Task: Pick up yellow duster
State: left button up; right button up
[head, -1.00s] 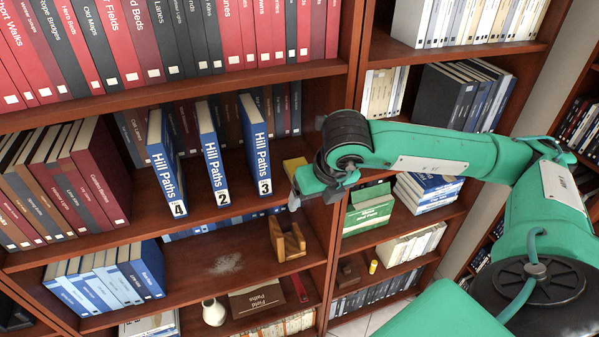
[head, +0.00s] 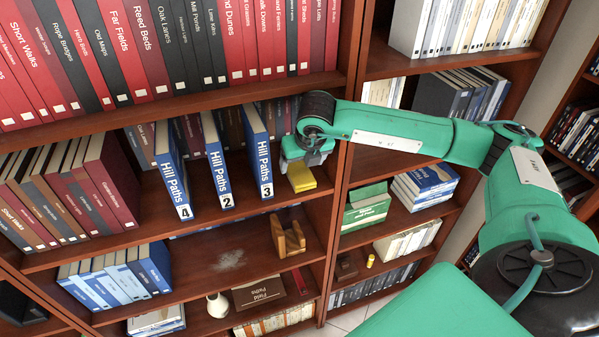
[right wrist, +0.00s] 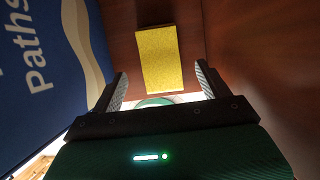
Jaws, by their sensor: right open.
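The yellow duster (head: 301,178) lies flat on the shelf, right of the blue Hill Paths volume 3 (head: 257,150). In the right wrist view the duster (right wrist: 158,58) is a yellow block just beyond the fingertips, roughly centred between them. My right gripper (head: 300,160) is at the duster's rear edge in the head view, partly hidden by its own wrist. In the right wrist view the right gripper (right wrist: 160,85) is open and empty, a finger to each side of the duster's line. My left gripper is not in view.
Hill Paths volumes 2 (head: 216,160) and 4 (head: 173,170) stand to the left. The blue book (right wrist: 45,70) is close beside the left finger in the right wrist view. The shelf's upright (head: 338,170) is close on the right. A wooden holder (head: 289,241) stands one shelf below.

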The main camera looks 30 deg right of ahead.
aim_at(300, 173)
jog(key=p+x, duration=0.1)
jog(key=x, duration=0.2)
jog(key=shift+w+f+p, duration=0.1)
jog(key=shift+f+p, duration=0.15)
jog(key=shift+p, duration=0.1)
jog(key=shift+w+f, duration=0.15)
jog(key=shift+f, duration=0.4)
jog(key=shift+f+b, duration=0.2)
jog(key=shift+b, duration=0.5)
jog(key=shift+c, duration=0.5)
jog(key=c, duration=1)
